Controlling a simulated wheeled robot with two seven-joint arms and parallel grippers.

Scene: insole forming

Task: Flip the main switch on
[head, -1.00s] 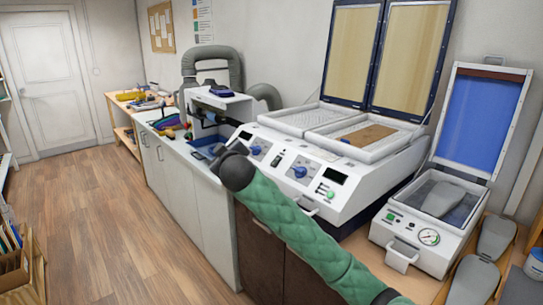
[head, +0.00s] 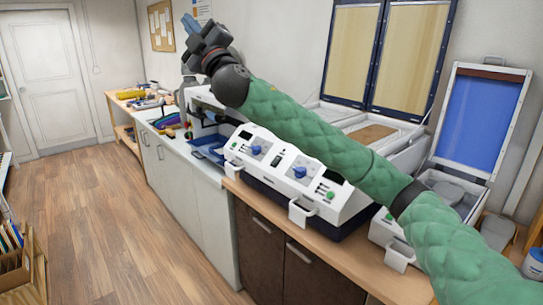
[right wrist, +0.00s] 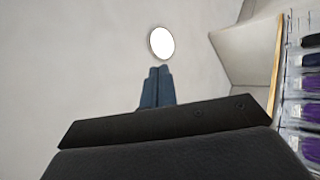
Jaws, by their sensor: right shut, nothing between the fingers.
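The white forming machine (head: 262,178) stands on the wooden counter, its sloped front panel facing the floor side. The panel has blue knobs (head: 299,172), a small dark switch-like part (head: 277,160) and a green button (head: 330,195). I cannot tell which part is the main switch or its position. My right gripper (head: 190,24) is raised high, above and left of the panel, well apart from it. Its blue fingers point up and also show in the right wrist view (right wrist: 157,86), closed together and empty. My green right arm hides part of the machine's top. My left gripper is not in view.
A press with a blue lid (head: 490,117) stands at the right, partly behind my arm. A grey cabinet (head: 190,195) with tools on top stands left of the machine. The right wrist view shows a round ceiling light (right wrist: 161,43).

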